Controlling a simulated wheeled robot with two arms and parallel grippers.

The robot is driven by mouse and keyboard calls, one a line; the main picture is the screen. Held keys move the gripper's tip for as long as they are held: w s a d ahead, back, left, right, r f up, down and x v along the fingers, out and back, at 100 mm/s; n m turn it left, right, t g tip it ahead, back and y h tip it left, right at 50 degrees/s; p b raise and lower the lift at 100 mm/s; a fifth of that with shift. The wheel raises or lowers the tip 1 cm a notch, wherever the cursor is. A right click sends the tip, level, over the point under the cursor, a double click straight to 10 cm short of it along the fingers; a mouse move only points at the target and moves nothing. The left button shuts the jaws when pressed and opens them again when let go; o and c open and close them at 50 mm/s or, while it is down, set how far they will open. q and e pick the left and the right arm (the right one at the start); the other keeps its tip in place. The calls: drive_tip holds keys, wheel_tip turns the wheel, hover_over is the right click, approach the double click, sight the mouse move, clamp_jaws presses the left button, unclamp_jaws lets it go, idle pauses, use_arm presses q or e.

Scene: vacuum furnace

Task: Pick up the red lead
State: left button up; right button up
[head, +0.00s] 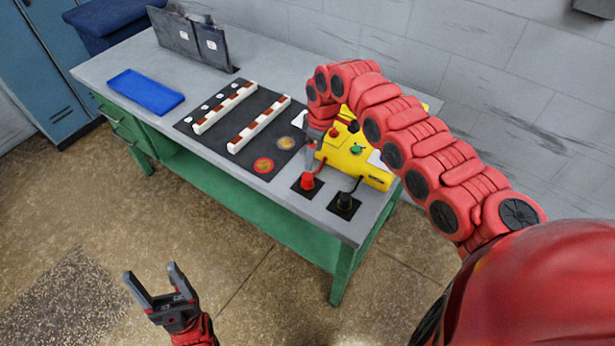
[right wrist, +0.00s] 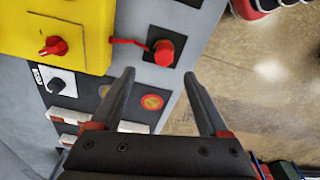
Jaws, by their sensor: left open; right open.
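The red lead (head: 307,182) has a red plug standing on a small black square near the front right edge of the table. In the right wrist view its red top (right wrist: 164,52) lies just beyond my right gripper (right wrist: 158,75), between the lines of its two fingers. A red cable runs from it to the yellow meter box (head: 350,155). My right gripper (head: 311,142) is open and empty above the table, close to the plug, partly hidden by my arm in the head view. My left gripper (head: 153,282) is open and empty over the floor in front of the table.
A black lead (head: 345,201) stands on its own black square right of the red one. A dark mat (head: 225,140) holds two white-and-brown bars (head: 259,124) and round discs. A blue pad (head: 145,89) and dark upright panels (head: 190,38) are farther left.

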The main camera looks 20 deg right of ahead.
sight(308, 176)
drive_tip(key=f, duration=0.1)
drive_tip(key=f+p, duration=0.1)
drive_tip(key=f, duration=0.3)
drive_tip(key=shift+w+a+f, duration=0.2)
drive_tip(key=shift+a+f, duration=0.05)
drive_tip(key=shift+a, duration=0.1)
drive_tip(key=f+p, duration=0.1)
drive_tip(key=f, duration=0.1)
drive_tip(key=a+f+p, duration=0.1)
drive_tip(key=f, duration=0.1)
drive_tip(key=shift+a+f+p, duration=0.2)
drive_tip(key=shift+f+p, duration=0.1)
drive_tip(key=shift+p, duration=0.05)
drive_tip(key=shift+w+d+f, duration=0.1)
drive_tip(key=shift+d+f, duration=0.05)
drive_tip(key=shift+f, duration=0.25)
clamp_jaws()
